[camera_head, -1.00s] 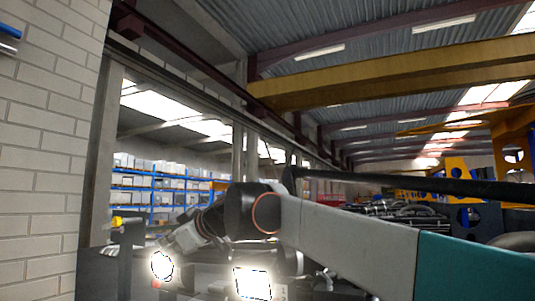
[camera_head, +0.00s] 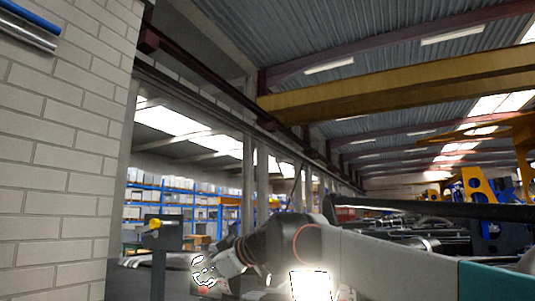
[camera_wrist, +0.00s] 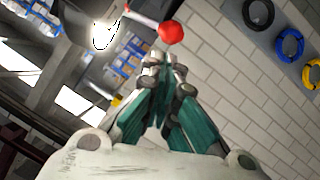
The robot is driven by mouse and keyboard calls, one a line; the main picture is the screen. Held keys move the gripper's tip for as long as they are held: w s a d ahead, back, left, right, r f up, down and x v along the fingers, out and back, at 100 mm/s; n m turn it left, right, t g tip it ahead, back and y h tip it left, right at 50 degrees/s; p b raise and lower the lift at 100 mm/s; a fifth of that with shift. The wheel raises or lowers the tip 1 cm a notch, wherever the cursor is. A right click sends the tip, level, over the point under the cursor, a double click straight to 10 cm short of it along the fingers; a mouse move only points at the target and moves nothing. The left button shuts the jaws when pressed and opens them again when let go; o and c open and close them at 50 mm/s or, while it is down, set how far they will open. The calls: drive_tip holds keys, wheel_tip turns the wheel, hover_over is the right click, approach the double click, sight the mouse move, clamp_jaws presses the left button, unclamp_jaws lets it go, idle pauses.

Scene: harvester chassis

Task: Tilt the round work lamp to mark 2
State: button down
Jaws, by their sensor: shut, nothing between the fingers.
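The round work lamp (camera_head: 203,270) glows low in the head view, left of my arm's end. Its lit face looks broken up there. In the wrist view a dark lamp body with a bright face (camera_wrist: 105,33) is at the upper left; I take it for the round lamp. A pale rod ends in a red knob (camera_wrist: 171,32) beside it. My gripper (camera_wrist: 165,63) is shut and empty, its tips just below the knob in the picture. I cannot tell whether they touch it. Mark 2 cannot be made out.
A lit square lamp (camera_head: 312,286) is right of the round one. Black, blue and yellow rings (camera_wrist: 290,45) show on a grey panel in the wrist view.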

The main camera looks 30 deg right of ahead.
drive_tip(key=shift+a+f+b, duration=0.15)
drive_tip(key=shift+f+b, duration=0.1)
drive_tip(key=shift+f, duration=0.3)
drive_tip(key=shift+a+f+b, duration=0.15)
drive_tip(key=shift+f+b, duration=0.05)
drive_tip(key=shift+f, duration=0.35)
